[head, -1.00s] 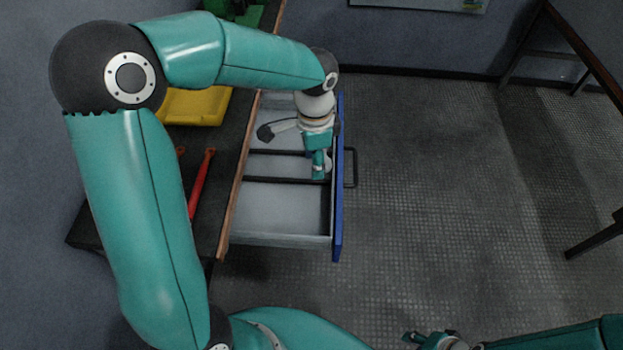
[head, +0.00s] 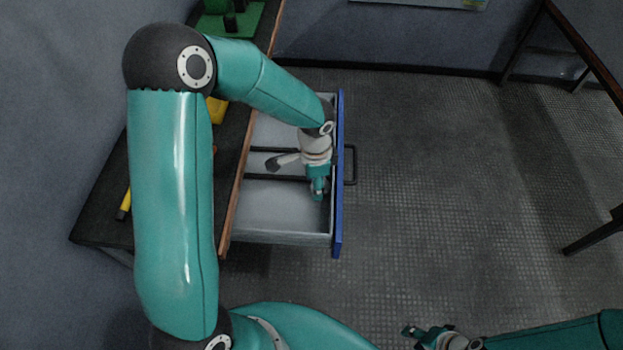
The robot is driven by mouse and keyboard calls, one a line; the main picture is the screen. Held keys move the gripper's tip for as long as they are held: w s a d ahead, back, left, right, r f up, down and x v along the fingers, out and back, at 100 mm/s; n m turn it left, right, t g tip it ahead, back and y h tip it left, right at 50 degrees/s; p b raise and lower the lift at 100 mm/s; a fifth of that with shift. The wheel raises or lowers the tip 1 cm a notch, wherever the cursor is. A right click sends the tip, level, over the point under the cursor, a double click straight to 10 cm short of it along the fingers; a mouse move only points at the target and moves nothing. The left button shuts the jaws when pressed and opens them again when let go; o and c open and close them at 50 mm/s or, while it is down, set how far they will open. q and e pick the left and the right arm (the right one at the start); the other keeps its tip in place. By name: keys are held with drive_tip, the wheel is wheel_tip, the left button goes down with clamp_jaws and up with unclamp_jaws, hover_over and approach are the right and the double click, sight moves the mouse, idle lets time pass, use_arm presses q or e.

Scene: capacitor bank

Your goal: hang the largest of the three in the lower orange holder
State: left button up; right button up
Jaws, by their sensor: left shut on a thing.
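My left gripper (head: 318,190) is down inside the open drawer (head: 285,238), close to its blue front panel. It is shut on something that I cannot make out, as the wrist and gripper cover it. My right gripper (head: 428,338) is at the bottom edge of the head view, over the floor, and its fingers are too small to judge. A yellow tool with a dark end (head: 125,205) lies on the dark bench, partly hidden by my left arm. I cannot identify the three things to compare by size, and no orange holder can be made out.
The bench (head: 95,225) has a brown front edge. A yellow tray (head: 216,110) and a green thing (head: 250,18) on it are partly covered by my arm. The drawer has dark dividers and a handle (head: 350,165). Open floor (head: 450,180) lies to the right.

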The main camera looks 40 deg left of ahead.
use_arm(q)
drive_tip(key=shift+f, duration=0.1)
drive_tip(key=shift+f, duration=0.2)
drive_tip(key=o, duration=0.8)
drive_tip(key=shift+b, duration=0.35)
drive_tip(key=o, duration=0.5)
